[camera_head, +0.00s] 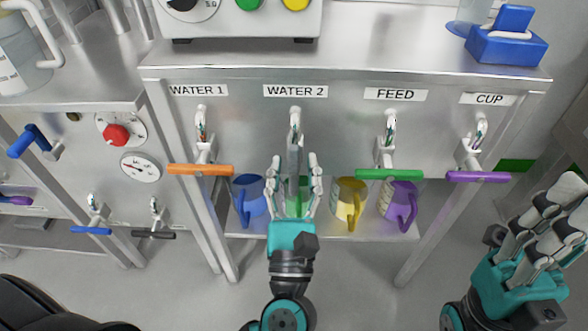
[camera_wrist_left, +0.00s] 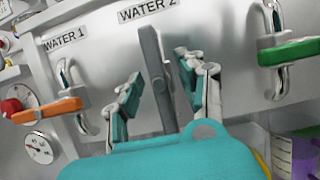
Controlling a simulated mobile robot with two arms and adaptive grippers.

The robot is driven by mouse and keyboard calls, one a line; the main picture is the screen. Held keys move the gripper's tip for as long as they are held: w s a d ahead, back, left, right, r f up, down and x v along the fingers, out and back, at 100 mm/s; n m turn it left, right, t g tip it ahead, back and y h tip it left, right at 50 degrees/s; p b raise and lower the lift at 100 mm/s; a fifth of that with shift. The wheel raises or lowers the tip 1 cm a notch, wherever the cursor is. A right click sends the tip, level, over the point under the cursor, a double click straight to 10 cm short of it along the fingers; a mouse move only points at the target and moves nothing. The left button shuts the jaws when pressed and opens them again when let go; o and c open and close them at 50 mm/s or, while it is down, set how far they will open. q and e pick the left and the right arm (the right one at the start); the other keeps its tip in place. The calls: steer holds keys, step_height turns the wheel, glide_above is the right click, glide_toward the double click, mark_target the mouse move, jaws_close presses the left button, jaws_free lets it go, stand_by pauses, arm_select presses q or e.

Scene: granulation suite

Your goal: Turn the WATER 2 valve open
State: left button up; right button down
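The WATER 2 valve (camera_head: 295,128) sits under its label on the metal panel. Its long grey handle (camera_wrist_left: 155,75) hangs roughly vertical, unlike the sideways handles of the neighbouring valves. My left gripper (camera_head: 293,165) is in front of this valve, pointing up at it. Its two fingers stand on either side of the grey handle, with visible gaps between each finger and the handle in the left wrist view, so it is open around it. My right gripper (camera_head: 565,195) is at the lower right, away from the panel, with its fingers apart and nothing seen between them.
The orange WATER 1 handle (camera_head: 200,169) is left of the valve; the green FEED handle (camera_head: 389,174) and purple CUP handle (camera_head: 478,176) are right. Blue (camera_head: 249,192), yellow (camera_head: 346,192) and purple mugs (camera_head: 394,196) stand below, with a green one partly hidden behind my left gripper.

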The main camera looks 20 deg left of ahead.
arm_select(q)
steer(key=v, duration=1.2)
